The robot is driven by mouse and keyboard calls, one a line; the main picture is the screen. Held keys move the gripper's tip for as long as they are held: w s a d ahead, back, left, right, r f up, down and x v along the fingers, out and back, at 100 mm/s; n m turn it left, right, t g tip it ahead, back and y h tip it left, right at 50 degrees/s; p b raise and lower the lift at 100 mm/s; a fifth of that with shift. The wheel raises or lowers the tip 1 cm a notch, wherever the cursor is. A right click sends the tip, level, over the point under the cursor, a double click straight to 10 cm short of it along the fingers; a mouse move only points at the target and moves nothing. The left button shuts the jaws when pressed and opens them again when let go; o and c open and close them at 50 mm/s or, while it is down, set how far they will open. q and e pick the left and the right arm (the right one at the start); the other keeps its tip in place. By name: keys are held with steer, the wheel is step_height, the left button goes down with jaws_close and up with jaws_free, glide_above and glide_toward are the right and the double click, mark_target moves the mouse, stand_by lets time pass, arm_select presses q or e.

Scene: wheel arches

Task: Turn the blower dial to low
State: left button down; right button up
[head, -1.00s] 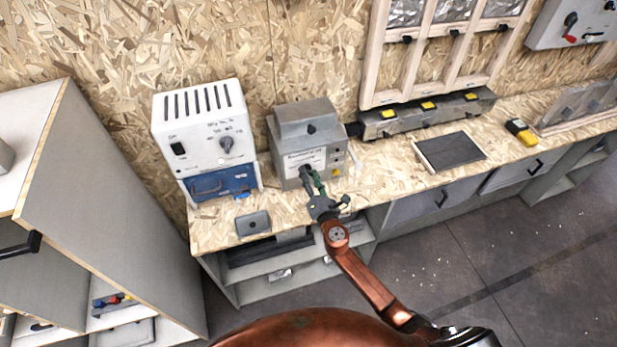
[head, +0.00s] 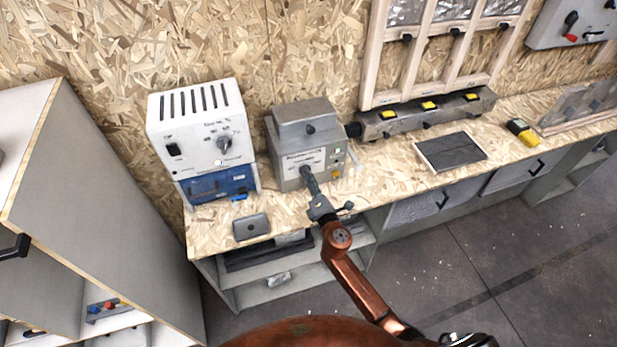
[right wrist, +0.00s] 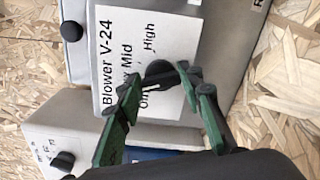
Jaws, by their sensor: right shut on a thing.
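The blower is a grey metal box (head: 290,130) on the bench, with a white label on its front. In the right wrist view its label (right wrist: 112,45) reads "Blower V-24", with "Mid", "High" and partly covered words around the dial. The dark round dial (right wrist: 158,72) sits at the lower part of the label, between my fingers. My right gripper (head: 309,177) reaches the blower's front from below. In the right wrist view its green and black fingers (right wrist: 160,84) are shut on the dial. I cannot tell which setting the dial points to. My left gripper is not in view.
A white and blue unit (head: 196,125) with its own knob stands left of the blower. A small grey plate (head: 251,227) lies near the bench's front edge. A long grey box with yellow labels (head: 428,117), a dark panel (head: 450,151) and a yellow device (head: 522,132) are to the right.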

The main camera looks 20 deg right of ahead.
steer(key=o, duration=1.2)
steer(key=shift+c, duration=0.2)
steer(key=s, duration=1.2)
steer(key=shift+d, duration=0.2)
steer(key=shift+d, duration=0.1)
